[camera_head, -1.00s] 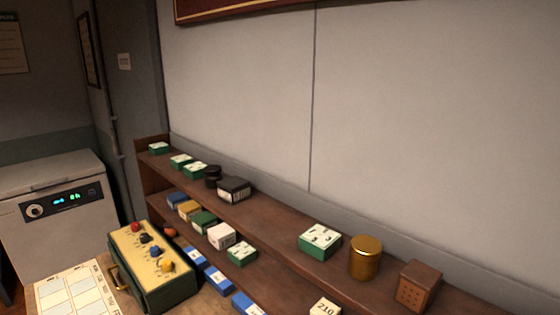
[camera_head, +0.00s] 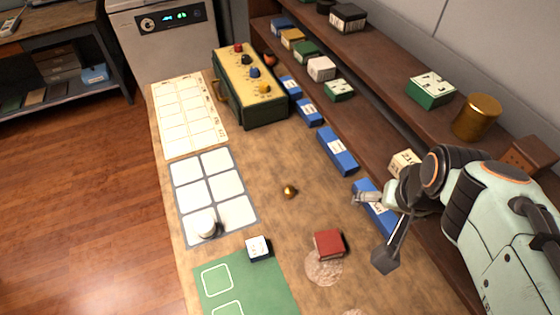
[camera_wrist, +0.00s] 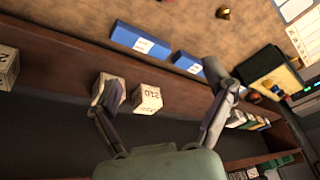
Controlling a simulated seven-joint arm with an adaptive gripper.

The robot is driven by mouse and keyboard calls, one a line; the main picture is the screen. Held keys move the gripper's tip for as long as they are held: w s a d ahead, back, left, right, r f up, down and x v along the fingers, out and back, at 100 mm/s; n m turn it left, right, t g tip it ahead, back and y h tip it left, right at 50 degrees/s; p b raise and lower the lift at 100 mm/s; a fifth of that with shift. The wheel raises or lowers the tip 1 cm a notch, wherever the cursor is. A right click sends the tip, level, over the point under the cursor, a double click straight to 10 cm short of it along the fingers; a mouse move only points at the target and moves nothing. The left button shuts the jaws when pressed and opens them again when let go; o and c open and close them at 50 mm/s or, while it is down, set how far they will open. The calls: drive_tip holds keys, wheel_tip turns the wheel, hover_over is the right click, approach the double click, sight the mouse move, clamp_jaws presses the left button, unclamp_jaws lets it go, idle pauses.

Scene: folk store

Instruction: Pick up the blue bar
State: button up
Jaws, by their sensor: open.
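Several blue bars with white labels lie in a row along the bench beside the shelf. The nearest blue bar (camera_head: 379,214) is partly hidden behind my gripper; another blue bar (camera_head: 337,151) lies farther back, and smaller ones (camera_head: 309,112) (camera_head: 291,87) lie beyond it. The wrist view shows a long blue bar (camera_wrist: 138,42) and another (camera_wrist: 187,63) beyond the fingers. I cannot tell which bar is meant. My gripper (camera_head: 374,229) is open and empty, at the shelf side of the bench by the nearest bar. Its spread fingers also show in the wrist view (camera_wrist: 171,88).
White numbered blocks (camera_wrist: 147,98) stand on the shelf near my fingers. The wooden shelf (camera_head: 385,85) holds boxes and a brass tin (camera_head: 476,117). A red block (camera_head: 329,243), a brass knob (camera_head: 289,192) and a knobbed control box (camera_head: 250,85) are on the bench.

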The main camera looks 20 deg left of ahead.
drive_tip(key=w+a+f+n, duration=0.2)
drive_tip(key=w+a+f, duration=0.3)
drive_tip(key=a, duration=0.4)
drive_tip(key=n+g+h, duration=0.1)
drive_tip(key=n+g, duration=0.3)
drive_tip(key=n, duration=0.1)
hover_over(257, 246)
wheel_tip(257, 246, down, 15)
drive_tip(key=shift+d+f, duration=0.1)
drive_tip(key=shift+s+f, duration=0.1)
drive_tip(key=shift+f, duration=0.1)
wheel_tip(257, 246, down, 6)
drive_tip(key=shift+f, duration=0.1)
drive_tip(key=c, duration=1.2)
